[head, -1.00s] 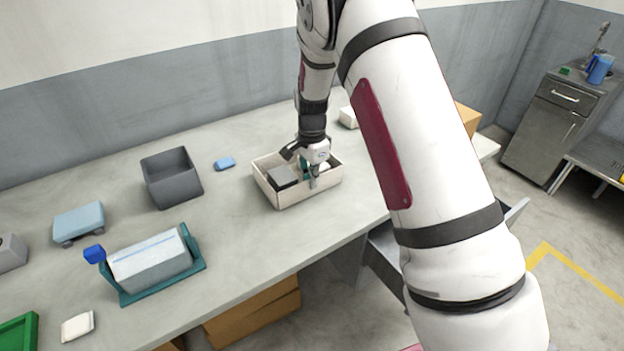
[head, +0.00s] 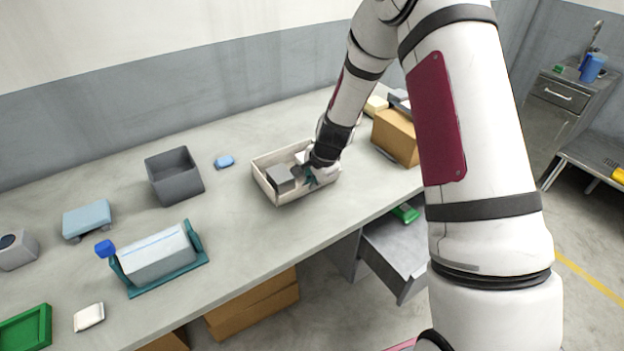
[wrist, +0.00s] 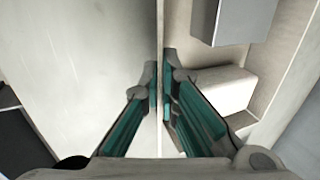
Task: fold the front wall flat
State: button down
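An open cream box (head: 262,180) stands on the bench in the head view. Its front wall (head: 297,196) looks upright, partly hidden by my gripper (head: 313,180). In the wrist view the thin top edge of this wall (wrist: 160,20) runs between the two teal-padded fingers of my gripper (wrist: 160,78). One finger is outside the box and one inside, and the tips close against the wall. A grey block (head: 280,177) and a white block (wrist: 222,88) lie in the box.
A dark grey bin (head: 174,177) and a blue block (head: 224,162) stand left of the box. A cardboard box (head: 397,137) stands to the right. Bench in front of the box is clear.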

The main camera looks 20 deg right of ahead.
aim_at(309, 193)
jog(key=shift+s+d+f+t+y+p, duration=0.2)
jog(key=shift+s+t+p, duration=0.25)
jog(key=shift+t+p, duration=0.2)
jog(key=shift+s+d+f+t+y+p, duration=0.1)
jog(key=shift+s+t+y+p, duration=0.1)
jog(key=shift+s+t+p, duration=0.35)
jog(key=t+p, duration=0.1)
jog(key=s+f+t+p, duration=0.1)
jog(key=t, duration=0.1)
jog(key=shift+y, duration=0.4)
jog(key=shift+s+d+f+t+y+p, duration=0.15)
jog(key=shift+f+t+y+p, duration=0.25)
jog(key=shift+t, duration=0.6)
jog(key=shift+s+d+f+t+y+p, duration=0.15)
jog(key=shift+f+t, duration=0.35)
jog(key=shift+t, duration=0.5)
jog(key=shift+a, duration=0.1)
jog(key=c, duration=1.8)
grip_release()
jog(key=shift+f, duration=0.1)
jog(key=shift+c, duration=0.2)
jog(key=shift+v, duration=4)
